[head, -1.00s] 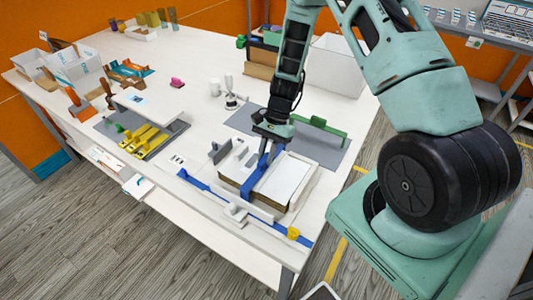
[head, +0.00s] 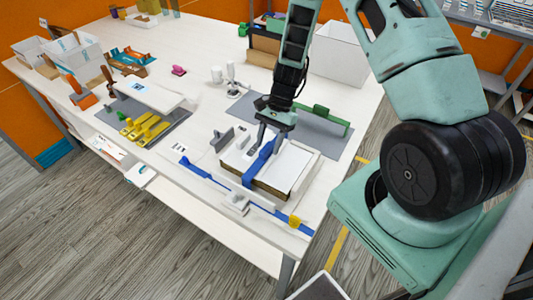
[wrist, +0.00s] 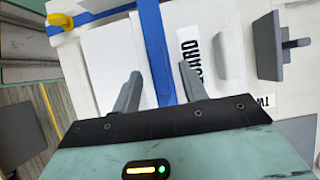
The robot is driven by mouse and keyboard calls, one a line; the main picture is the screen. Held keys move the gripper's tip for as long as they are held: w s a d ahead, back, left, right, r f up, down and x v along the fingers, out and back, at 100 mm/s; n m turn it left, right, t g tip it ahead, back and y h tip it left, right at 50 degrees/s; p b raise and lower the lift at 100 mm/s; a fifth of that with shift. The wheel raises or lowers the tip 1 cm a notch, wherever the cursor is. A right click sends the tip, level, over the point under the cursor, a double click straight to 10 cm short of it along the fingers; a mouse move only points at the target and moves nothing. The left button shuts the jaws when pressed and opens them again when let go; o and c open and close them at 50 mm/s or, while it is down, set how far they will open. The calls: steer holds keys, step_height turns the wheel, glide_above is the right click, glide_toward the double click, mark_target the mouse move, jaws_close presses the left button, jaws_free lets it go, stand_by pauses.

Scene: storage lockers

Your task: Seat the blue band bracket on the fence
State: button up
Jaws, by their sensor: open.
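The blue band bracket (head: 261,162) lies across the white-topped block (head: 290,170) on the table, and its front end reaches down toward the blue fence strip (head: 205,178). In the wrist view the band (wrist: 154,45) runs up the picture and meets the blue strip (wrist: 92,16) near the top; I cannot tell whether it is fully seated. My gripper (head: 270,143) is above the rear part of the band. It is open, with one finger on each side of the band (wrist: 160,88), and the band shows free between them. The band's rear end is hidden by my gripper.
A yellow piece (head: 295,221) sits at the right end of the fence strip. A grey upright piece (head: 222,137) stands left of the block. Yellow parts (head: 145,129) lie on another mat at left.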

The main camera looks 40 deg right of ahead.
steer(key=b+v, duration=0.4)
steer(key=v, duration=1.3)
steer(key=s+a+r+n+h, duration=0.1)
steer(key=s+a+n, duration=0.15)
steer(key=a, duration=0.35)
steer(key=s+a+r+n+h+b, duration=0.1)
steer(key=s+a+n, duration=0.15)
steer(key=a, duration=0.35)
steer(key=s+a+r+n, duration=0.1)
steer(key=s+a+n, duration=0.1)
steer(key=a+n, duration=0.3)
steer(key=s+a+n+t+h, duration=0.1)
steer(key=s+a+n, duration=0.4)
steer(key=s, duration=0.3)
steer(key=s+a+n+t+h+b, duration=0.1)
steer(key=s+a+n, duration=0.4)
steer(key=s, duration=0.4)
steer(key=shift+s+a+n+h, duration=0.3)
steer(key=shift+n+h, duration=0.1)
steer(key=shift+n, duration=0.3)
